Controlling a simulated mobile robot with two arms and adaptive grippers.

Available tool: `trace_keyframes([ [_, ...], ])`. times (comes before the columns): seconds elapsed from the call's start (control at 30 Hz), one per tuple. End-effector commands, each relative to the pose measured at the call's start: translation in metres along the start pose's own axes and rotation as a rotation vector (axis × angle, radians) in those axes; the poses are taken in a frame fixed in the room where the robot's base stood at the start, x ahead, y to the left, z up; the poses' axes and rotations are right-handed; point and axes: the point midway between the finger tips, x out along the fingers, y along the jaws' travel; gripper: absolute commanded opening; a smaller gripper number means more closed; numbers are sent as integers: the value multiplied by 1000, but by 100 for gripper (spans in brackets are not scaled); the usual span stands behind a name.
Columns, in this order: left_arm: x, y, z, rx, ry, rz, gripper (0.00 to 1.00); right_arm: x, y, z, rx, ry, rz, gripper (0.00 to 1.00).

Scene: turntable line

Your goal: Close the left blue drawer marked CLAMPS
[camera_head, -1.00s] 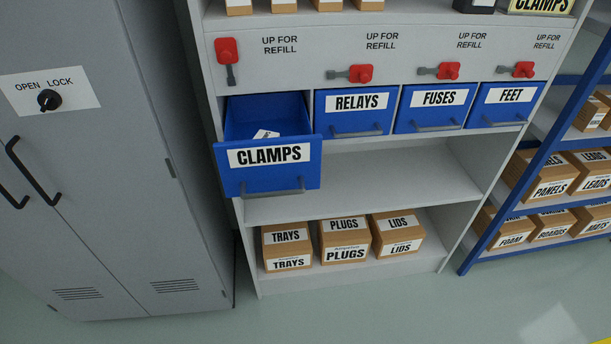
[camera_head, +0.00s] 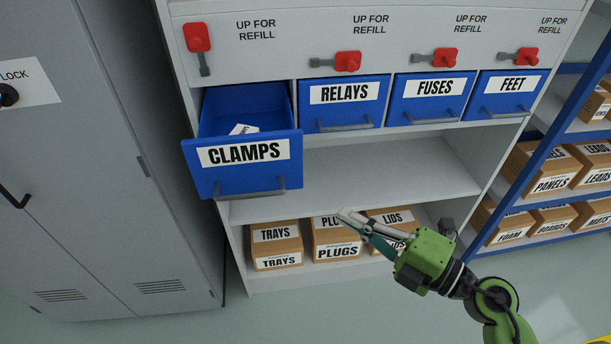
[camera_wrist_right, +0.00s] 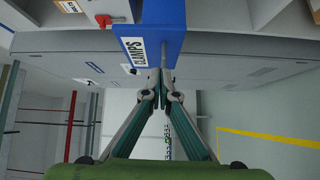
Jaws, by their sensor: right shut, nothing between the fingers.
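The blue drawer marked CLAMPS (camera_head: 242,172) is pulled out of the white shelf unit at the left. Its inside shows, with a small white item (camera_head: 243,129) in it. A grey bar handle (camera_head: 250,192) runs along the lower front. My right gripper (camera_head: 345,216) is shut and empty, in front of the lower shelf, below and to the right of the drawer. In the right wrist view the closed fingertips (camera_wrist_right: 164,76) point toward the CLAMPS drawer front (camera_wrist_right: 150,32), and I cannot tell whether they touch it. My left gripper is not in view.
Closed drawers RELAYS (camera_head: 344,105), FUSES (camera_head: 432,100) and FEET (camera_head: 505,96) sit to the right. Cardboard boxes (camera_head: 276,246) stand on the bottom shelf. A grey cabinet (camera_head: 110,180) is at the left; the middle shelf is empty.

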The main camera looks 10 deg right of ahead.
Motion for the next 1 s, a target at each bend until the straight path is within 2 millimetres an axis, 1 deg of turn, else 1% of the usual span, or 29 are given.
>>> trace_keyframes([
  [0.03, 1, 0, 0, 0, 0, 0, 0, -1, 5, -6, -27, 12, -5, 0],
  [0.1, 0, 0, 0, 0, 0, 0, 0, 0, 8, -10, -48, 22, -10, 0],
  [0.17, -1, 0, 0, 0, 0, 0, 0, 2, 10, -11, -54, 24, -11, 0],
  [0.27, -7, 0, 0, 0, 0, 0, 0, 12, 12, -10, -54, 23, -10, 0],
  [0.37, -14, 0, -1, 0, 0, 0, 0, 29, 14, -11, -52, 23, -7, 0],
  [0.7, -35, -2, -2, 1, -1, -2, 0, 103, 12, -12, -50, 23, -7, 0],
  [0.8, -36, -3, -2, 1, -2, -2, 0, 112, 10, 0, -53, 21, -10, 0],
  [1.0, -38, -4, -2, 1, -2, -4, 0, 125, 9, 13, -51, 22, -10, 0],
])
